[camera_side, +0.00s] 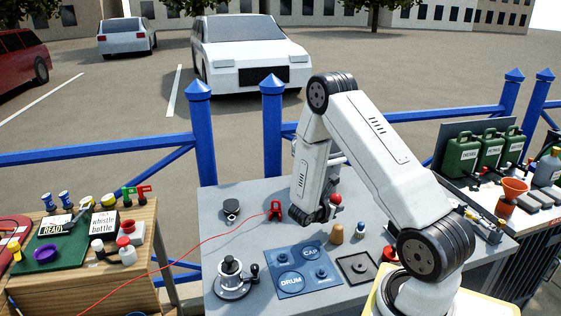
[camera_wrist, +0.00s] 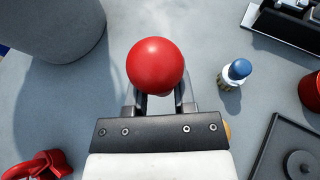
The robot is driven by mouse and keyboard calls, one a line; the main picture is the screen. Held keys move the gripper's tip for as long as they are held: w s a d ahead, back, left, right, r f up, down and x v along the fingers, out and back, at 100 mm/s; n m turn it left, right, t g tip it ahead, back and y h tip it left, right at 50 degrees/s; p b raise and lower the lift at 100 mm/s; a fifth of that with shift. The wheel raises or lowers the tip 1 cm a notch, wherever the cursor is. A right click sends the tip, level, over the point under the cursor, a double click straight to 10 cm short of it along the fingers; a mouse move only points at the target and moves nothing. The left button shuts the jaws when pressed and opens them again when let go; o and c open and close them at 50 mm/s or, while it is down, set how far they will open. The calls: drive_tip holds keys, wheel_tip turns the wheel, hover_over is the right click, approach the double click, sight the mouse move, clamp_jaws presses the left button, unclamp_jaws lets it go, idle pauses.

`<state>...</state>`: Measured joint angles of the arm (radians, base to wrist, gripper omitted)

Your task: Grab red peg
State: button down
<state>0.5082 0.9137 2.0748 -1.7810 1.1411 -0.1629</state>
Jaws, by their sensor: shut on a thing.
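The red peg has a round red head (camera_wrist: 155,66) that sits between the jaws in the wrist view. In the side view, the red peg's head (camera_side: 336,199) shows beside my gripper (camera_side: 326,212). My gripper (camera_wrist: 157,100) is shut on the red peg, just below its head. The peg's lower part is hidden under the head and by the jaws, so I cannot tell whether its foot touches the grey table (camera_side: 262,238).
A wooden peg (camera_side: 336,233) and a blue-topped peg (camera_side: 361,230) stand near my gripper. A red clip (camera_side: 275,210) on a red line lies to the left. A winch (camera_side: 231,277), a blue panel (camera_side: 318,284) and a black square tray (camera_side: 357,267) are in front.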

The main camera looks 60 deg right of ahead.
drive_tip(key=s+a+r, duration=0.7)
drive_tip(key=s+a, duration=0.1)
drive_tip(key=s, duration=0.1)
drive_tip(key=shift+r, duration=0.3)
idle(0.5)
